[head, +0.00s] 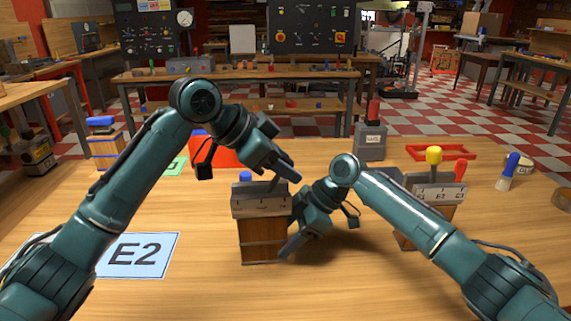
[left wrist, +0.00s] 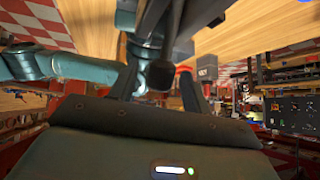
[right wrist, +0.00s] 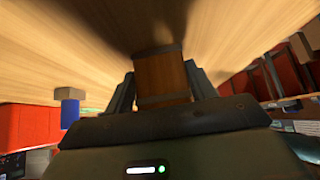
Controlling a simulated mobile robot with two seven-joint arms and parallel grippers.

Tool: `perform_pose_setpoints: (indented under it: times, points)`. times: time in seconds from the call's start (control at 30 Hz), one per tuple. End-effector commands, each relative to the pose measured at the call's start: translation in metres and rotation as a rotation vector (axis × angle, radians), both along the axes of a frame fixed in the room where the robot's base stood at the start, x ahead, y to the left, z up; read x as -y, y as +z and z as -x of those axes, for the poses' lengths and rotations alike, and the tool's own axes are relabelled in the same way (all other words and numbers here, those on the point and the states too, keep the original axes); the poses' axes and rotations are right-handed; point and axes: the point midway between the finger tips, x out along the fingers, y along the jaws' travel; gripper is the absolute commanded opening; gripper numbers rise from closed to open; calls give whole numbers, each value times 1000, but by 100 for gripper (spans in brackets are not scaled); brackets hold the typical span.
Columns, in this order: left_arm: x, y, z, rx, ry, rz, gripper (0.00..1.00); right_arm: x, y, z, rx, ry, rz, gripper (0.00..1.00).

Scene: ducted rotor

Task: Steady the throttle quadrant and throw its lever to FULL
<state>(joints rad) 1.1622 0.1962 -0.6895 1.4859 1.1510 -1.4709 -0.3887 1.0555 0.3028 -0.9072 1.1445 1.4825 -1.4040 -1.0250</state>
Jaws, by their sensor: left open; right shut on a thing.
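The throttle quadrant (head: 262,235) is an upright wooden box with a grey marked top plate, standing on the table in the middle of the head view. Its lever's blue knob (head: 245,176) shows near the left end of the plate. My right gripper (head: 291,228) is shut on the wooden body from the right; the wood (right wrist: 162,80) shows between its fingers in the right wrist view. My left gripper (head: 284,158) is open above the plate, right of the blue knob and apart from it. The plate's lettering is too small to read.
A similar box with yellow and red levers (head: 433,188) stands right, partly behind my right arm. A grey block with a red handle (head: 370,140) stands behind. An E2 card (head: 140,256) lies front left. A red tray (head: 440,150) lies at the back right. The front middle of the table is clear.

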Motion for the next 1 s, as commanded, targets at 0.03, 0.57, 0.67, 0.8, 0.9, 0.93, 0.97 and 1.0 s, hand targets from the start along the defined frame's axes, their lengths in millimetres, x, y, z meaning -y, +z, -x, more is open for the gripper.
perform_pose_setpoints:
  times: [0.03, 0.57, 0.67, 0.8, 0.9, 0.93, 0.97, 1.0]
  points:
    - [-5, 6, 2, 4, 1, 0, 48, 0, 1, 0, 2, 0, -2, 35]
    - [-67, 73, 30, 1, 1, 0, 48, 0, 1, 0, 2, 0, -3, 35]
    - [-71, 77, 32, 0, -1, -1, 48, 0, 1, 0, 2, 0, -3, 35]
    - [-72, 78, 33, 0, 0, -2, 48, 0, 1, 0, 2, 0, -3, 35]
    - [-72, 78, 33, 0, -1, -1, 48, 0, 1, 0, 2, 0, -3, 35]
    - [-72, 78, 33, 0, -1, -1, 48, 0, 1, 0, 2, 0, -3, 35]
    - [-72, 78, 33, 0, -1, -1, 48, 0, 1, 0, 2, 0, -3, 35]
    - [-72, 78, 33, 0, -1, -1, 48, 0, 1, 0, 2, 0, -3, 35]
